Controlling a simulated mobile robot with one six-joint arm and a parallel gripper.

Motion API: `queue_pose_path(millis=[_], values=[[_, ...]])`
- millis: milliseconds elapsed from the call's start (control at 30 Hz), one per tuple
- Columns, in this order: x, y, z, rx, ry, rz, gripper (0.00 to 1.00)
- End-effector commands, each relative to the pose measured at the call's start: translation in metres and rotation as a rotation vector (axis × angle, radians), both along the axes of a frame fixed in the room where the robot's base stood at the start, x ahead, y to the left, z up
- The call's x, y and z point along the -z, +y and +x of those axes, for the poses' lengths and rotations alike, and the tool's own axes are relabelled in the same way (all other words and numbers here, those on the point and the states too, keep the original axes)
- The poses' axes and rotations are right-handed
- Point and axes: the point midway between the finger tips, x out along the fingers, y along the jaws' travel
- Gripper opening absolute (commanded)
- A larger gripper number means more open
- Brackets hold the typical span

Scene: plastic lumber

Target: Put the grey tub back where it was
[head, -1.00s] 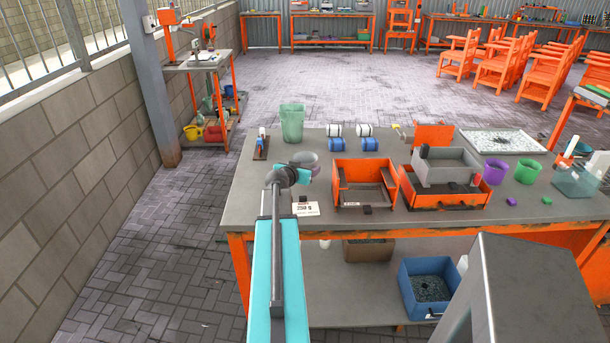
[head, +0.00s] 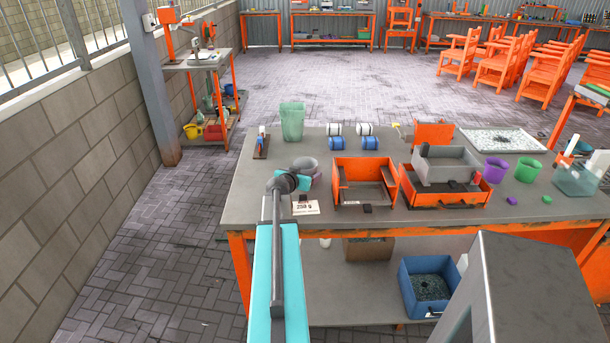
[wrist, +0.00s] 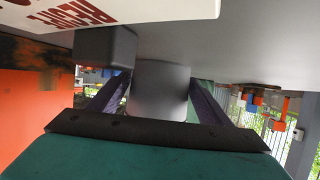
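The grey tub (head: 305,164) is near the left front of the workbench, just beyond the weight card. My gripper (head: 304,183) reaches over the bench from the front and partly hides it. In the wrist view, which looks upside down, the tub (wrist: 160,92) sits between my two dark fingers (wrist: 161,88), with its base at or very near the bench top. The fingers lie close along both sides and appear shut on it. Its rim is hidden by the gripper.
A card marked 250 g (head: 306,208) and a small dark block (wrist: 106,47) are close to my gripper. An orange open box (head: 362,165) stands to the right. A translucent green bin (head: 292,124) stands behind. The bench top (head: 258,192) is clear to the left.

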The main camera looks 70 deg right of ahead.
Motion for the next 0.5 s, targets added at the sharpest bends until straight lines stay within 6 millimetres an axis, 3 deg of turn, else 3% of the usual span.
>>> queue_pose_path(millis=[500], values=[[-0.0027,-0.0001,-0.0001,0.000,0.000,0.000,0.81]])
